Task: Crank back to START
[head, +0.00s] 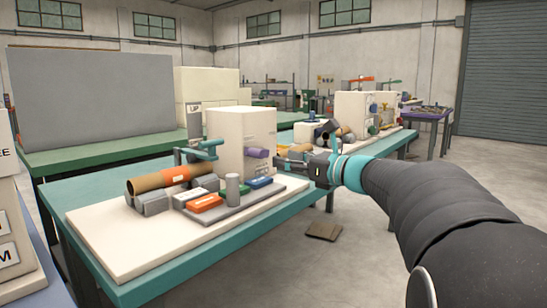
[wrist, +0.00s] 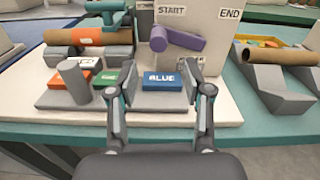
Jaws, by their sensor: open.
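The cream winder housing (head: 240,135) stands on a white board. A purple crank (wrist: 178,39) is on its front face, and it also shows in the head view (head: 257,153). In the wrist view its thick end is at the left, just below the START label (wrist: 171,10). The END label (wrist: 230,14) is to the upper right. A third label below the crank is partly hidden. My gripper (wrist: 154,82) is open and empty, with its fingers in front of the housing, nearer than the crank and apart from it. It also shows in the head view (head: 318,170).
Orange, green and blue blocks (wrist: 162,78) sit on a grey tray (wrist: 140,101) with a grey post. A cardboard tube (head: 148,183) with an orange band lies on grey supports at left. A teal arm (head: 205,150) rises behind it. Another tube (wrist: 278,54) is at right.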

